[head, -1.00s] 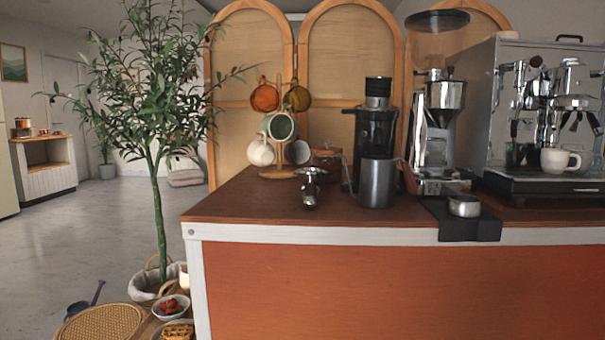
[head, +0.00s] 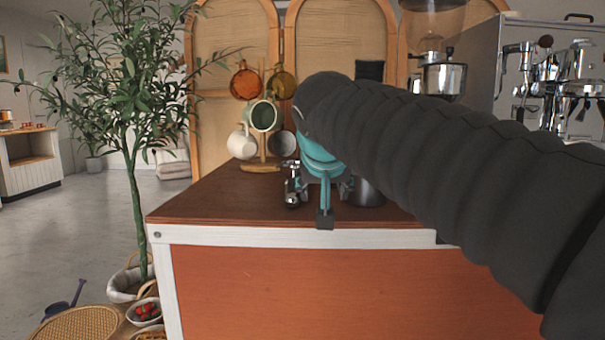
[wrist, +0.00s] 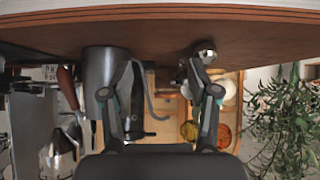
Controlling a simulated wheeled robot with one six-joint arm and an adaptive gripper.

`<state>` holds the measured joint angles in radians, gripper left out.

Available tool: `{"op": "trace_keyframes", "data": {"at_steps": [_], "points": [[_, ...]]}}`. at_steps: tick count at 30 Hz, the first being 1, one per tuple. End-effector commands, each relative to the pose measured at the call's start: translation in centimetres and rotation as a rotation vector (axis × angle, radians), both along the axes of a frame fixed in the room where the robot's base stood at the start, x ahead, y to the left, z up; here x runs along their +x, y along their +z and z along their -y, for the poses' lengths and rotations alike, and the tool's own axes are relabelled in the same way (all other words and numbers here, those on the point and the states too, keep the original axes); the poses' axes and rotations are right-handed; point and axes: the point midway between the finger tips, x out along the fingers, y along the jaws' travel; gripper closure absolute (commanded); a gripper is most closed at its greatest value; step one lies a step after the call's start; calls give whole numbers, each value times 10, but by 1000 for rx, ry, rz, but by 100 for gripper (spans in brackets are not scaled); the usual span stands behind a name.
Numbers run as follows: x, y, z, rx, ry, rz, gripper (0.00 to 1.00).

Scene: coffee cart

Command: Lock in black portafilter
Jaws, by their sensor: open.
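The black portafilter (head: 291,186) lies on the counter with its metal head toward the back and its dark handle toward the front edge. Its shiny metal also shows beside the right finger in the wrist view (wrist: 207,50). My gripper (head: 326,195), with teal parts, is low over the counter just right of the portafilter. In the wrist view my gripper (wrist: 158,72) has its fingers apart, with nothing clearly held between them. The espresso machine (head: 500,70) stands at the right, its lower part hidden by my arm. Its chrome group (head: 578,72) shows above my arm.
A steel pitcher (wrist: 102,75) stands close to the left finger and is mostly hidden in the head view (head: 366,192). The grinder (head: 443,75) is partly hidden. A mug tree (head: 262,166) stands behind the portafilter. The counter's left part is clear.

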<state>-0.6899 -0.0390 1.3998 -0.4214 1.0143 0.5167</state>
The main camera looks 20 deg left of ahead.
Motion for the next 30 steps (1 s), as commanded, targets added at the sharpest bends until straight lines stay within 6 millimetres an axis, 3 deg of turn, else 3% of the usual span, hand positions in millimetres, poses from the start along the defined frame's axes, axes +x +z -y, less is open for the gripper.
{"op": "trace_keyframes", "data": {"at_steps": [1,3,7,14,30], "points": [[3,7,-22,10,15,16,40],[4,16,-42,24,24,35,40],[6,25,-61,39,29,53,40],[17,18,-67,42,28,57,40],[64,-19,-79,43,29,56,40]]}}
